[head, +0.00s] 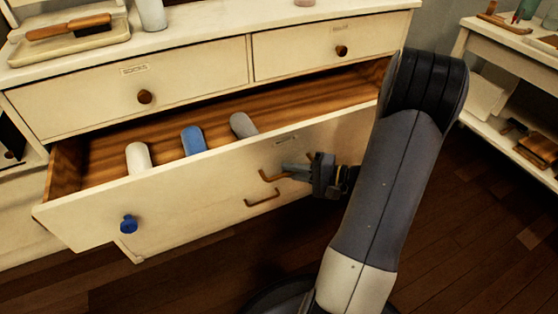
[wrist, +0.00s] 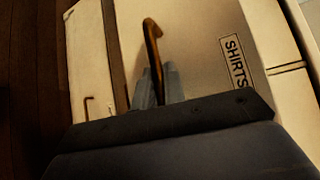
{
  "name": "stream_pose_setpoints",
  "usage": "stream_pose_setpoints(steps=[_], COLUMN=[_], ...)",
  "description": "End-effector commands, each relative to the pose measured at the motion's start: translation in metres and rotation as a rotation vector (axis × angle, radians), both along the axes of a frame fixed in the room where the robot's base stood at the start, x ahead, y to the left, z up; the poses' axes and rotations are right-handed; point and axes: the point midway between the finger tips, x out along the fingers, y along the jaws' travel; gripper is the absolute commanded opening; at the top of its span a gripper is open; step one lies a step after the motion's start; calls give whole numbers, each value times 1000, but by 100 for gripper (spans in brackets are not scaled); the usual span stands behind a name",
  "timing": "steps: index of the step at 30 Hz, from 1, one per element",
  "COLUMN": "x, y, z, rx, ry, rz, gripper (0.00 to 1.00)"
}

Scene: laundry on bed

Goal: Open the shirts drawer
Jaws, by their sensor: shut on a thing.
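The shirts drawer (head: 85,212) is pulled well out of the cream dresser, and its wooden inside shows in the head view. Its front also fills much of the wrist view (wrist: 190,50), with a SHIRTS label (wrist: 235,62). My gripper (head: 284,174) is at the drawer front, shut on the bronze bar handle (head: 267,177). In the wrist view my gripper's grey fingers (wrist: 158,88) are on either side of the handle (wrist: 152,40). A white roll (head: 138,158), a blue roll (head: 193,140) and a grey roll (head: 243,125) lie inside the drawer.
A blue knob (head: 129,224) is on the drawer front's left part. Another bar handle (head: 262,198) is just below. The closed socks drawer (head: 85,100) is above. A shelf unit (head: 510,50) stands at the right, with bare wooden floor (head: 470,210) before it.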

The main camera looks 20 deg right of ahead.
Motion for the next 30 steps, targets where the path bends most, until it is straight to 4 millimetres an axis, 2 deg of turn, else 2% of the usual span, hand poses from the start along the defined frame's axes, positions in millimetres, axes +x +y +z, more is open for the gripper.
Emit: stream_pose_setpoints(steps=[3, 9, 15, 25, 26, 30], x=[-21, -42, -49, -49, -49, -49], y=[-1, 0, 0, 0, 0, 0], z=[-2, -1, -1, -1, -1, 0], rx=[-1, 0, -1, -1, -2, -2], ry=[3, 1, 1, 1, 1, 1], rz=[-3, -1, 1, 1, 1, 0], gripper=[0, 0, 0, 0, 13, 25])
